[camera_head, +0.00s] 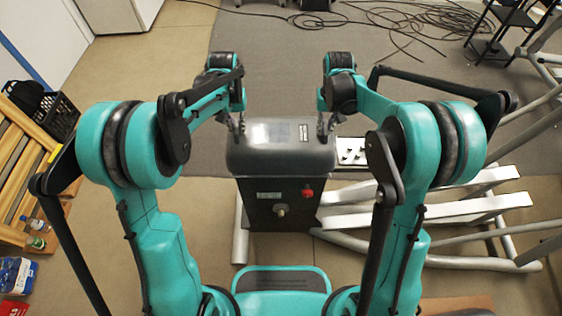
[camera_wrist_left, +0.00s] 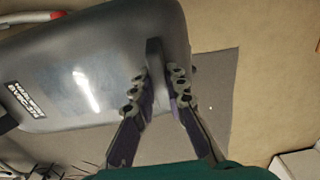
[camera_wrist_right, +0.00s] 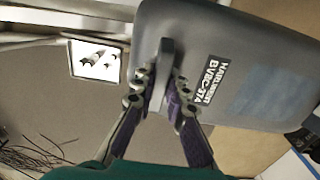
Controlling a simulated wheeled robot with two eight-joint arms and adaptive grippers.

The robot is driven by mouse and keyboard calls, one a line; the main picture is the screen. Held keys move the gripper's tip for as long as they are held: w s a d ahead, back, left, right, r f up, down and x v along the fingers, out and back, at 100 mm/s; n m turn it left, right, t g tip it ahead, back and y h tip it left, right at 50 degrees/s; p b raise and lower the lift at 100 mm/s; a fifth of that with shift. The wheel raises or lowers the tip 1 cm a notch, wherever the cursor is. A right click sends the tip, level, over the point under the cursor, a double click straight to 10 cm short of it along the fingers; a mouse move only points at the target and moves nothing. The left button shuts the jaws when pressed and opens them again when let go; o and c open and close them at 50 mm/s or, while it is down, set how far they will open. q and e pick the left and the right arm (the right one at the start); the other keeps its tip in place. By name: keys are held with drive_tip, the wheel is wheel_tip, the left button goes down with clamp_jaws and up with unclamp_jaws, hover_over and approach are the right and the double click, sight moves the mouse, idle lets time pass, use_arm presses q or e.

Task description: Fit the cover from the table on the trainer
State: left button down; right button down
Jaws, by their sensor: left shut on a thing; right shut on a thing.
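The dark grey cover (camera_head: 280,158) sits over the top of the trainer's dark housing (camera_head: 268,215), in the middle of the head view. It looks roughly level; any gap under its rim cannot be made out. My left gripper (camera_head: 239,128) is shut on the tab at the cover's left end; the left wrist view (camera_wrist_left: 165,80) shows the fingers on both sides of that tab. My right gripper (camera_head: 324,130) is shut on the tab at the right end, seen between its fingers in the right wrist view (camera_wrist_right: 160,88). The cover's label shows in the right wrist view (camera_wrist_right: 208,80).
The trainer's pale pedal rails (camera_head: 440,205) and tubular frame extend to the right. A wooden rack (camera_head: 20,165) and a black crate (camera_head: 55,115) stand at the left, with bottles (camera_head: 35,242) below. Black cables (camera_head: 400,40) lie on the floor behind.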

use_arm(q)
drive_tip(key=shift+f, duration=0.15)
use_arm(e)
drive_tip(key=shift+f, duration=0.15)
